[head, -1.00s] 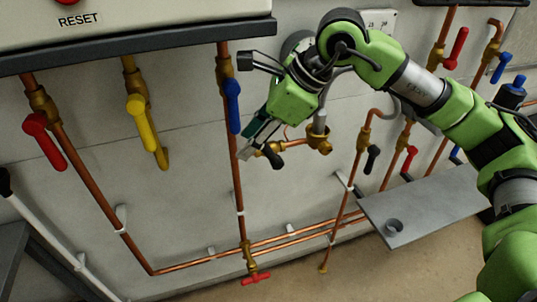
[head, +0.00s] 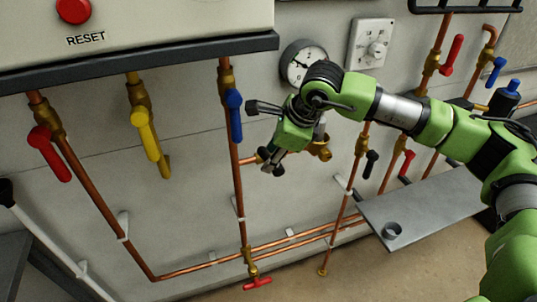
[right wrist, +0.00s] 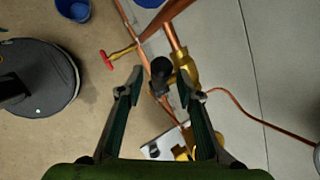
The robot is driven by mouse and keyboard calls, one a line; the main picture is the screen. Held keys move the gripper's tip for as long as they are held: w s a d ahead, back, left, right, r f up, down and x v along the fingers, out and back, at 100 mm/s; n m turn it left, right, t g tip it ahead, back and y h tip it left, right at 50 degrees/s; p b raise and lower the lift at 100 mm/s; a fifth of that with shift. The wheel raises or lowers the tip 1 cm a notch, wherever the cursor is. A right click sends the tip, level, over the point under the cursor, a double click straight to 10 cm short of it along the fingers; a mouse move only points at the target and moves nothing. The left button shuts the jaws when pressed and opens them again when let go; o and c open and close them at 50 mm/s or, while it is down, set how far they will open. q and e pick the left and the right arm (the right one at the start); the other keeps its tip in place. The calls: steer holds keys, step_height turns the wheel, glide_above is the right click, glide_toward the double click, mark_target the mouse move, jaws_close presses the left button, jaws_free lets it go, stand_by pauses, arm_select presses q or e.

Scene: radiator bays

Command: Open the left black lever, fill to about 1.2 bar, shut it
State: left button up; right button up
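The left black lever (right wrist: 161,68) shows in the right wrist view, with its black end towards the camera. It sits on a brass valve (right wrist: 186,72) on copper pipe. My right gripper (right wrist: 164,88) is open, with one finger on each side of the lever and a visible gap to both; how far off in depth I cannot tell. In the head view my right gripper (head: 268,167) is at this valve and largely hides the lever. The round pressure gauge (head: 297,65) is above, partly covered by my arm; its reading is too small to tell. My left gripper is out of view.
A blue lever (head: 234,115) hangs just left of the gripper. Another black lever (head: 371,164) and a red lever (head: 407,163) are to the right, above a grey shelf (head: 425,210). A red tap (head: 258,283) is low down. A blue bucket (right wrist: 73,10) stands on the floor.

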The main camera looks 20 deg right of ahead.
steer(key=shift+x, duration=0.95)
jaws_close()
steer(key=shift+w, duration=0.1)
